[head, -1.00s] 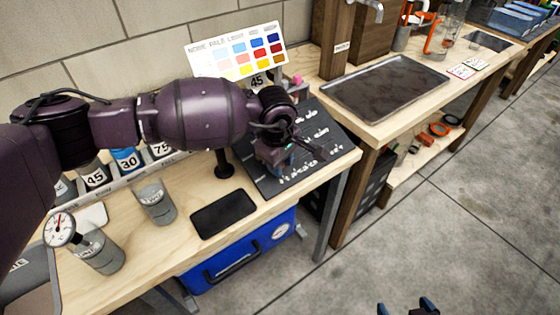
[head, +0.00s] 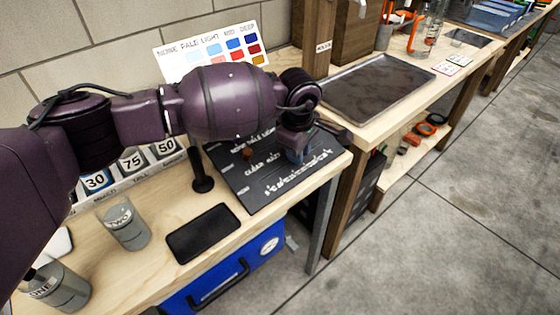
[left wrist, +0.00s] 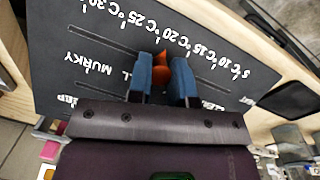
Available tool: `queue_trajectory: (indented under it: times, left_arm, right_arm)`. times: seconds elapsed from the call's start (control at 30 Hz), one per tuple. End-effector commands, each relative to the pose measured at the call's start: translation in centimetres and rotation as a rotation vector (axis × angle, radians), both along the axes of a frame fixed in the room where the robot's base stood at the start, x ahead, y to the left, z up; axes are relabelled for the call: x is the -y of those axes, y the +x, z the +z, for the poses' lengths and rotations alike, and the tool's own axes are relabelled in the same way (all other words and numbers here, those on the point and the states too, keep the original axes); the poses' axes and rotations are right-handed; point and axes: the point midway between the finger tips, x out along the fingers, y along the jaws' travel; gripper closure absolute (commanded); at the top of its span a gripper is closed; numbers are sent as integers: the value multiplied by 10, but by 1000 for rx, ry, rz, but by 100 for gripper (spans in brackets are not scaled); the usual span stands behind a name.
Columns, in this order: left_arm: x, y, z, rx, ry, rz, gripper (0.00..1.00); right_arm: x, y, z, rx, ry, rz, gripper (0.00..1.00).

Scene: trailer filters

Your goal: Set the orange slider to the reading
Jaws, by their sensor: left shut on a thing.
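The dark slider board (head: 262,205) lies on the bench, with white temperature and clarity lettering. My left gripper (head: 296,156) is over its right part. In the left wrist view, the blue fingertips (left wrist: 163,80) are shut on the orange slider (left wrist: 162,66), one on each side. The slider sits near the middle of its slot, beside the row of marks from 5 °C to 30 °C. The fingers hide part of the slot, so I cannot tell the exact mark. A red-brown knob (head: 247,152) shows elsewhere on the board. My right gripper is not in view.
A black slab (head: 203,232) lies left of the board. Grey cups marked TWO (head: 125,225) and ONE (head: 58,288) stand farther left. A colour chart (head: 215,50) leans behind my arm. A metal tray (head: 375,85) is on the bench to the right.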

Motion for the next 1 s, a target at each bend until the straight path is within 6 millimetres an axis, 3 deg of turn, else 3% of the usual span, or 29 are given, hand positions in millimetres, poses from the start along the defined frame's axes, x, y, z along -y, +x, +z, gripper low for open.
queue_trajectory:
  times: [0.03, 0.3, 0.7, 0.73, 0.8, 0.9, 1.0]
  left_arm:
    - [8, 7, -8, -6, 0, 1, 100]
    - [34, 26, -3, -2, 0, 2, 100]
    - [37, 29, 1, 2, 1, 3, 100]
    - [37, 29, 2, 2, 1, 3, 77]
    - [37, 29, 1, 2, 1, 2, 67]
    - [37, 28, 1, 1, 0, 2, 54]
    - [37, 28, 1, 1, 1, 1, 54]
  right_arm:
    - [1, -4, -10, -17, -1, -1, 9]
    - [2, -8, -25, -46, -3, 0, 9]
    - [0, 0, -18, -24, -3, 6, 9]
    - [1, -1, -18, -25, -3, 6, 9]
    - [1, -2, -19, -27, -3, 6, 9]
    - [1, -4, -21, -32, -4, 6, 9]
    - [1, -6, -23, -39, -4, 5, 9]
